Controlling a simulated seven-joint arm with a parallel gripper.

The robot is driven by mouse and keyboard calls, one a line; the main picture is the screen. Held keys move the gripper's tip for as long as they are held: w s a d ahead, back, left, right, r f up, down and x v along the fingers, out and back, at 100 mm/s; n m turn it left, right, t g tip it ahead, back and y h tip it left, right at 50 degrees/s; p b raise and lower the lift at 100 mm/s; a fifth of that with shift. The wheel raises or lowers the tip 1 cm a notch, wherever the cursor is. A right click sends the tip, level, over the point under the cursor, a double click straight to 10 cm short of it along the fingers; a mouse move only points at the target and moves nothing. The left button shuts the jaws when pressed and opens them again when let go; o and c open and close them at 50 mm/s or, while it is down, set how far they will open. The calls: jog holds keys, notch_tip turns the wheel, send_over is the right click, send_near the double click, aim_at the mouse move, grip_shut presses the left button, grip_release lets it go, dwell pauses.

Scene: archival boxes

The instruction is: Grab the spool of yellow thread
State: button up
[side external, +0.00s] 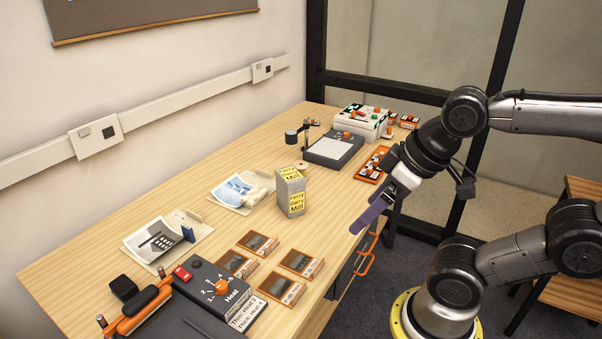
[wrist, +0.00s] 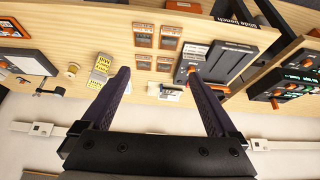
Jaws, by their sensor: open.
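A small spool with pale ends and a yellowish middle (wrist: 72,70) stands on the wooden bench in the wrist view, left of a grey box with yellow labels (wrist: 102,66). In the side external view the spool (side external: 301,165) is a small pale shape just behind the labelled box (side external: 290,192), and its colour is hard to tell there. My gripper (side external: 358,228) is open and empty, with dark purple fingers, near the bench's right edge and apart from the spool. In the wrist view my gripper (wrist: 158,72) has its fingers spread wide, and the spool lies left of both.
A dark flat device (side external: 334,149) stands behind the spool. Several orange-framed pieces (side external: 301,264) and a heat controller (side external: 214,290) lie at the front. Papers (side external: 240,191) lie by the wall. The bench between the labelled box and the right edge is clear.

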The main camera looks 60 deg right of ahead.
jog(key=w+d+r+t, duration=0.2)
jog(key=w+r, duration=0.9)
jog(key=w+d+r+m+h, duration=0.15)
jog(key=w+d, duration=0.35)
jog(key=w, duration=0.5)
jog(key=m+g, duration=0.4)
jog(key=g, duration=0.1)
send_over(302, 165)
jog(key=s, duration=0.3)
notch_tip(302, 165, down, 25)
jog(key=x, duration=0.7)
jog(key=shift+w+a+f, duration=0.1)
jog(key=shift+w+a, duration=0.2)
jog(key=shift+a, duration=0.05)
jog(key=shift+a+x, duration=0.15)
jog(key=shift+x, duration=1.2)
jog(key=shift+a+x, duration=0.1)
jog(key=shift+x, duration=1.25)
jog(key=shift+w, duration=0.15)
